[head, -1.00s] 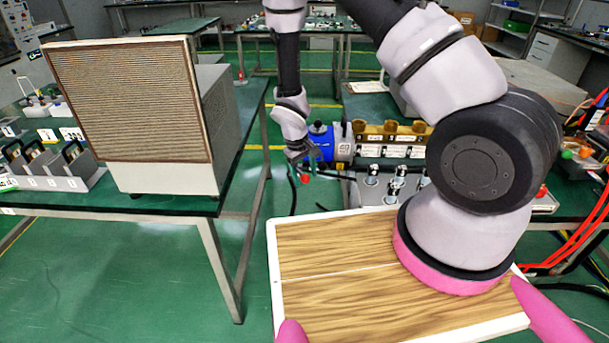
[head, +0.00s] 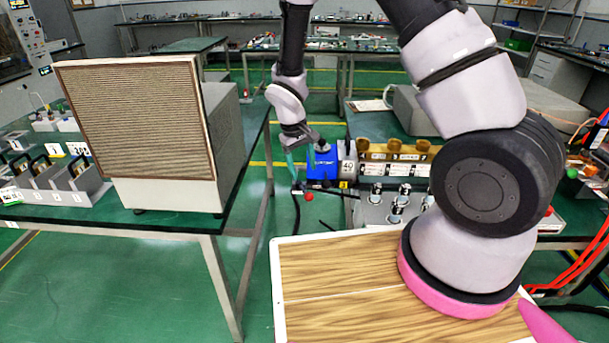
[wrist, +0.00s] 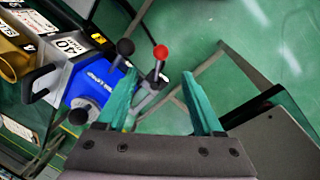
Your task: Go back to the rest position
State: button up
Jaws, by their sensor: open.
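My gripper (head: 302,172) hangs beside the blue device in the head view, between the left table and the right bench. In the wrist view my gripper (wrist: 168,105) has its two teal fingers spread apart with nothing held between them. The blue device (head: 321,163) lies just right of the fingers in the head view. It also shows in the wrist view (wrist: 92,85), left of the fingers. A red-tipped lever (head: 308,196) and a black-tipped lever (wrist: 125,47) stick out from it. I cannot tell whether a finger touches the device.
A beige louvred box (head: 140,125) stands on the left table (head: 200,222). Grey holders with black handles (head: 65,183) sit left of it. Brass-coloured parts (head: 395,147) and metal fittings (head: 397,208) are on the right bench. Green floor (head: 110,290) is open at lower left.

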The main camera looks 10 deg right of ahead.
jog(key=s+d+r+m+t+y, duration=0.15)
jog(key=d+r, duration=0.25)
jog(key=r, duration=0.7)
jog(key=d+r+m+t+y, duration=0.1)
jog(key=d+r+m, duration=0.25)
jog(key=r, duration=0.85)
jog(key=s+d+r+m+t, duration=0.2)
jog(key=s+d+r, duration=0.1)
jog(key=s+r, duration=0.5)
jog(key=s+d+r+m+t+y, duration=0.1)
jog(key=s+d+r+m+t, duration=0.1)
jog(key=s+r, duration=0.6)
jog(key=shift+s+d+r, duration=0.25)
jog(key=shift+s+d, duration=0.35)
jog(key=shift+d, duration=0.3)
jog(key=shift+y, duration=0.25)
